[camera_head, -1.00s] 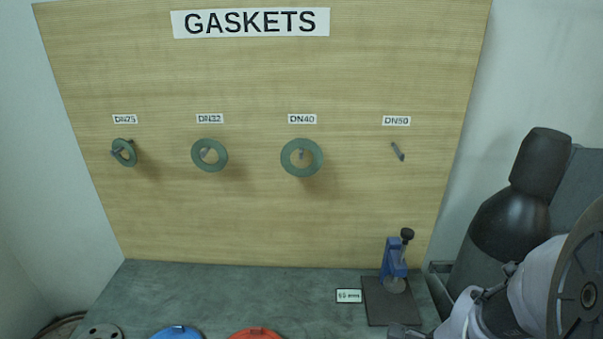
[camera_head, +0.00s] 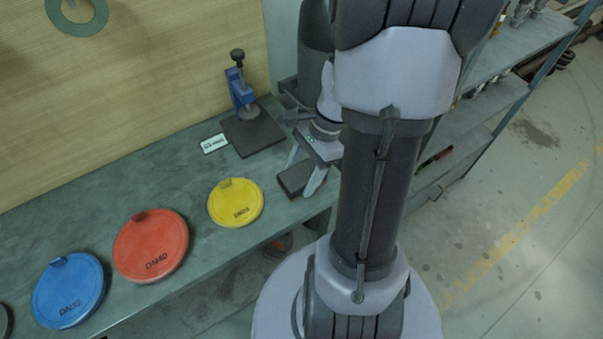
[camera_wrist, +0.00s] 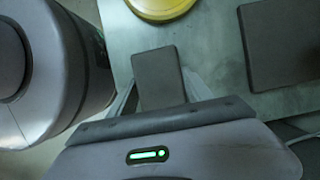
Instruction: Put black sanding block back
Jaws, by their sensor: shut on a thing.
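The black sanding block (camera_head: 295,179) is a flat dark rectangle near the front edge of the grey bench, at its right end. My gripper (camera_head: 304,178) points down with one finger on each side of it and is shut on it. In the wrist view the block (camera_wrist: 157,77) sticks out between the two pale fingers of my gripper (camera_wrist: 158,92). Its near end is hidden by the gripper body. I cannot tell whether it touches the bench or is slightly above it.
A dark square pad (camera_head: 253,133) with a blue stand (camera_head: 241,94) lies behind the block, beside a small label (camera_head: 214,144). Yellow (camera_head: 236,203), red (camera_head: 151,246) and blue (camera_head: 68,290) discs lie to the left. Shelving (camera_head: 490,95) stands to the right.

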